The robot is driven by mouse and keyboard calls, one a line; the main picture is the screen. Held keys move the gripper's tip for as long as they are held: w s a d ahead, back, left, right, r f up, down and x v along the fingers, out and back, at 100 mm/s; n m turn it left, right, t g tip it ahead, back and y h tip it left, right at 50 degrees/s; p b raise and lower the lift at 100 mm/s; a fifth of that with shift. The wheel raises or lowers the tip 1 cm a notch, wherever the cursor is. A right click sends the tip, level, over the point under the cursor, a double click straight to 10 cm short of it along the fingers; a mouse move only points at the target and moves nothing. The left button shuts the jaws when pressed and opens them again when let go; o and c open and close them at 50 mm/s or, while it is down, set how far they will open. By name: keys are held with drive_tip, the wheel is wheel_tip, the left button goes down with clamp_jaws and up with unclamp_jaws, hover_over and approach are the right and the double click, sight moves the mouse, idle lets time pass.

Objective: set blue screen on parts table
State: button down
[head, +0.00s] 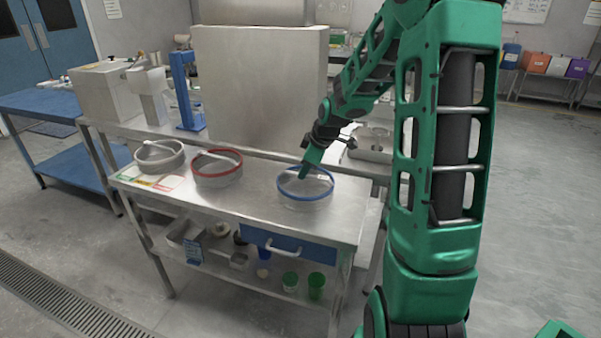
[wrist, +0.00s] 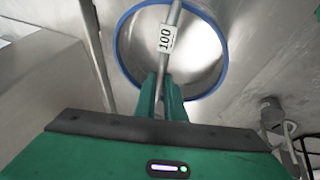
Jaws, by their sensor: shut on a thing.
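The blue screen (head: 306,193) is a round metal sieve with a blue rim, at the right part of the steel parts table (head: 262,205). In the wrist view the blue screen (wrist: 204,60) shows a bar across its top with a white tag (wrist: 166,38) reading 100. My gripper (head: 309,168) reaches down to it from above right. In the wrist view my gripper (wrist: 164,92) is shut on the bar of the screen. The screen looks level and at table height; I cannot tell whether its base touches the tabletop.
A red-rimmed screen (head: 217,168) and a white-rimmed screen (head: 159,156) stand to the left on the same table, by coloured labels (head: 150,180). A tall grey panel (head: 258,90) and blue stand (head: 186,90) are behind. A blue drawer (head: 287,246) hangs below the front edge.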

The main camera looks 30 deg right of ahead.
drive_tip(key=c, duration=1.8)
unclamp_jaws()
drive_tip(key=shift+c, duration=0.2)
drive_tip(key=a+v, duration=0.1)
drive_tip(key=v, duration=1.1)
drive_tip(key=s+a+f+m+g, duration=0.1)
drive_tip(key=s+m, duration=0.6)
drive_tip(key=s, duration=0.8)
drive_tip(key=s+a+f+m+g, duration=0.2)
drive_tip(key=s+m, duration=0.5)
drive_tip(key=s, duration=0.9)
drive_tip(key=a+g, duration=0.1)
drive_tip(key=g, duration=0.1)
drive_tip(key=shift+s+a+f+m+g, duration=0.2)
drive_tip(key=shift+a+f+m+g, duration=0.1)
drive_tip(key=shift+a, duration=0.1)
